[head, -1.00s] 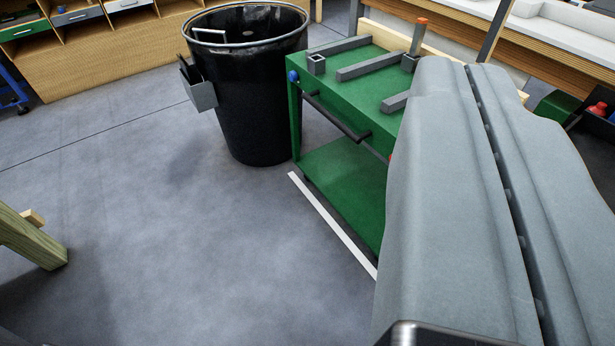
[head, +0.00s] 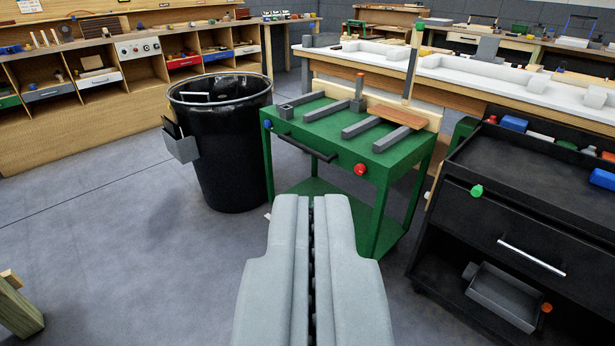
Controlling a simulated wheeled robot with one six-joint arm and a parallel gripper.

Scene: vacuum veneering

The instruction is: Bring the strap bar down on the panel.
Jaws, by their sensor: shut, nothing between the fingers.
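A green cart (head: 330,135) stands ahead of me with grey bars (head: 325,112) lying across its top. A thin brown wooden panel (head: 402,117) lies at the right rear of the top, by the end of a grey bar. A dark upright bar (head: 413,62) stands at the cart's back right corner; it looks like the strap bar, raised. My gripper (head: 312,200) is shut and empty, in front of the cart and apart from the panel and upright bar.
A black bin (head: 220,145) stands close at the cart's left. A black tool cart (head: 500,225) stands at the right. A red knob (head: 360,169) and a dark handle (head: 308,148) are on the green cart's front. A bench with white tops (head: 480,80) is behind.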

